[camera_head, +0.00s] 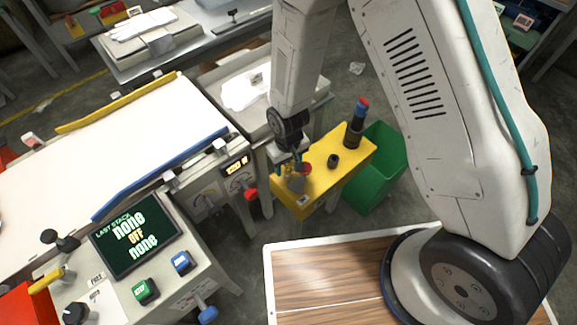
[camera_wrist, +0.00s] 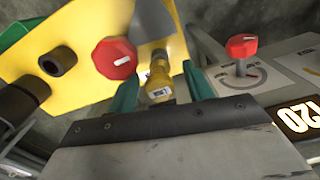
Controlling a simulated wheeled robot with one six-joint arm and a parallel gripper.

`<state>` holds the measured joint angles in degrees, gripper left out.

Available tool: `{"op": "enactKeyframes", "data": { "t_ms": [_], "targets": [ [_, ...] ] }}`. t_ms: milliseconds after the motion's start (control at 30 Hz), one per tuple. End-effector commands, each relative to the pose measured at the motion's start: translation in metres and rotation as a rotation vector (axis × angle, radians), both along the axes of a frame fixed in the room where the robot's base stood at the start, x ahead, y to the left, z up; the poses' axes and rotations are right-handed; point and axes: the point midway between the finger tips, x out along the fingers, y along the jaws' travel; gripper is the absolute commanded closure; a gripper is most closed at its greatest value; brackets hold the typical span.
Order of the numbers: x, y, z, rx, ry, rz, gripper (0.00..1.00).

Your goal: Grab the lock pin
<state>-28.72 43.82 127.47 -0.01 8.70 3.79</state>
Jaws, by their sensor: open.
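In the head view my gripper (camera_head: 291,164) is low over the left end of the yellow stand (camera_head: 345,163). The arm partly hides that spot.
A green bin (camera_head: 377,178) is behind. A control panel (camera_head: 135,235) is left.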

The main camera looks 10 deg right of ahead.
Motion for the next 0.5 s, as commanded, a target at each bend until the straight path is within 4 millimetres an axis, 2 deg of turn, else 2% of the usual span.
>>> {"op": "enactKeyframes", "data": {
  "t_ms": [133,400,433,500],
  "targets": [
    [0.0,0.0,-0.017,0.0,0.001,0.0,0.49],
    [0.0,0.0,-0.02,0.0,-0.001,0.001,0.49],
    [0.0,0.0,-0.02,0.0,-0.001,0.001,0.52],
    [0.0,0.0,-0.02,0.0,-0.001,0.001,0.71]
  ]
}}
